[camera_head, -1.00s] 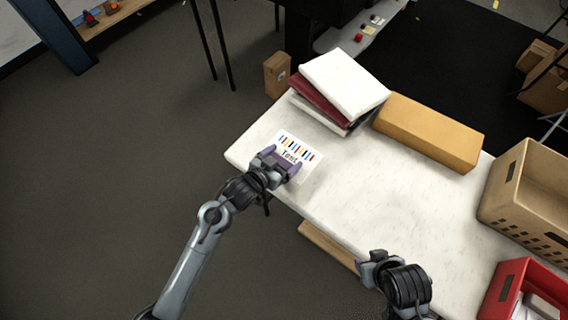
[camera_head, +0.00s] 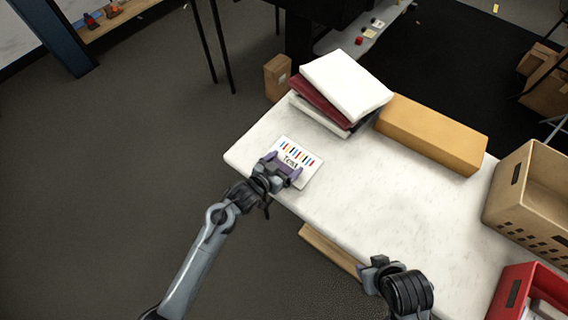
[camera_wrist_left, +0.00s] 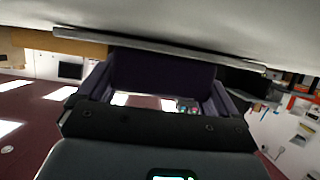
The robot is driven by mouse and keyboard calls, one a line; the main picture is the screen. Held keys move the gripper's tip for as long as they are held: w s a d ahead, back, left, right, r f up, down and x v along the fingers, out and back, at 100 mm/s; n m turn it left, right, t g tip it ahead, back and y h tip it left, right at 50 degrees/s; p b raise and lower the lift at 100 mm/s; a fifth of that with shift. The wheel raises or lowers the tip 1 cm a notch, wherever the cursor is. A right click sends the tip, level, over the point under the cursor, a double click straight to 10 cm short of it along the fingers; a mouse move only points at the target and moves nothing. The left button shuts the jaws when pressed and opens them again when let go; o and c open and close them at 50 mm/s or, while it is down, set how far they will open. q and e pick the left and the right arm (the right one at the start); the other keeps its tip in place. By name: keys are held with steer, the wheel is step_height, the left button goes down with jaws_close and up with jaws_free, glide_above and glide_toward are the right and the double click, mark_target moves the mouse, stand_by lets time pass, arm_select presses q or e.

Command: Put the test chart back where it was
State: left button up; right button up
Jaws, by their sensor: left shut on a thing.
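The test chart (camera_head: 303,163), a white card with coloured bars and the word "Test", is at the left end of the white table (camera_head: 395,205) in the head view. My left gripper (camera_head: 283,169) is shut on the chart's near side, close to the table's front edge. I cannot tell whether the chart touches the tabletop. In the left wrist view the purple fingers (camera_wrist_left: 160,85) are seen close up below a pale surface, and the chart's print is hidden. My right gripper (camera_head: 368,268) is off the front edge; its jaws are unclear.
Stacked white and dark red books (camera_head: 346,84) and a long tan box (camera_head: 430,133) stand along the back. A beige crate (camera_head: 530,190) and a red bin (camera_head: 512,290) are at the right. The table's middle is clear.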

arm_select(q)
steer(key=o, duration=0.8)
steer(key=shift+f, duration=0.15)
steer(key=shift+s+a+r, duration=0.15)
steer(key=shift+r, duration=0.15)
steer(key=s+a+r+n+g+y+p, duration=0.1)
steer(key=s+a+n+g+y, duration=0.1)
steer(key=s+a, duration=0.5)
steer(key=s+a+r+n+g+y+p, duration=0.1)
steer(key=s+a+r+g+y, duration=0.1)
steer(key=s+a, duration=0.5)
steer(key=s+a+r+n+g+y+p, duration=0.1)
steer(key=s+a, duration=0.6)
steer(key=s, duration=1)
steer(key=r+n+g+y, duration=0.1)
steer(key=g+y, duration=0.1)
steer(key=y, duration=0.1)
steer(key=shift+a+r+n, duration=0.15)
steer(key=shift+a+n, duration=0.1)
steer(key=shift+n, duration=0.05)
steer(key=shift+w, duration=0.1)
step_height(320, 180, up, 36)
steer(key=p, duration=3.6)
